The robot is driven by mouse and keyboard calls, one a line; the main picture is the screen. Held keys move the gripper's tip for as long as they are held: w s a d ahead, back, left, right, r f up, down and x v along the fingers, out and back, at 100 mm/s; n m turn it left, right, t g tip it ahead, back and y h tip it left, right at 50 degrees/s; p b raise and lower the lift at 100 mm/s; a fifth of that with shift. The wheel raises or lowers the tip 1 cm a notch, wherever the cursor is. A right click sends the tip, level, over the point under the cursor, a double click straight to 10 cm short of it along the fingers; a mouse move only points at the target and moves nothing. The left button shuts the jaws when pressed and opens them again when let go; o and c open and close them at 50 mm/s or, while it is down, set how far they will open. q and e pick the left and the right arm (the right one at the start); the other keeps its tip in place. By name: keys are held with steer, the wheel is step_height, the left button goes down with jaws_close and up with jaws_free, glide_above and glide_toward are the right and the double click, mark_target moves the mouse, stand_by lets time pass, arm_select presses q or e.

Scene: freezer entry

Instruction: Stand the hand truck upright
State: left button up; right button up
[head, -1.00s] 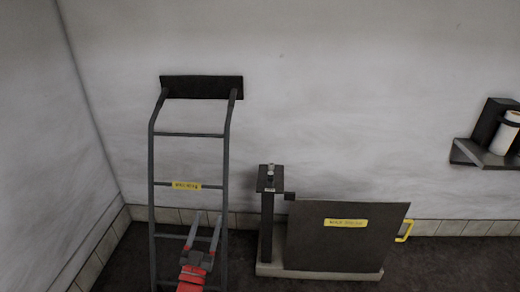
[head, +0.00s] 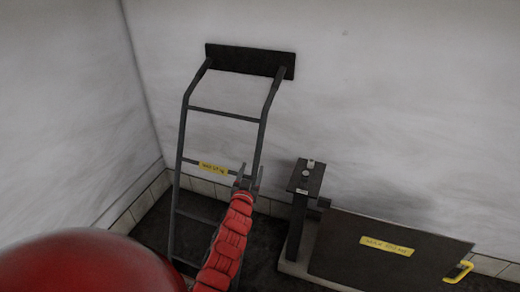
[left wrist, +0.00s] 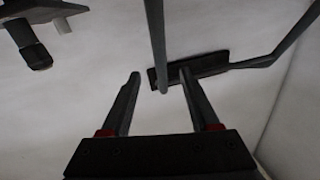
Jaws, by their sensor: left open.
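The hand truck is a dark ladder-like frame (head: 184,128) with a black plate (head: 250,60) at its top. It leans against the back wall, its plate near the wall, and a yellow label (head: 213,168) is on a middle rung. Its lower end is partly hidden by my arm. My left gripper (head: 247,172) is open at the frame's right rail, near the label's height. In the left wrist view, a rail (left wrist: 156,40) comes down between the open fingertips (left wrist: 161,76), with the plate beyond. Contact cannot be told. My right gripper is out of view.
A platform scale with a dark post (head: 298,215) stands close to the right of the hand truck. A dark panel with a yellow label (head: 387,246) and a yellow handle (head: 458,272) is beside it. A wall corner is close on the left.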

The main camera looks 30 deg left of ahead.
mark_target(258, 152)
arm_select(q)
steer(key=x, duration=1.1)
steer(key=shift+w+a, duration=0.2)
steer(key=shift+w, duration=0.15)
jaws_close()
stand_by(1.0)
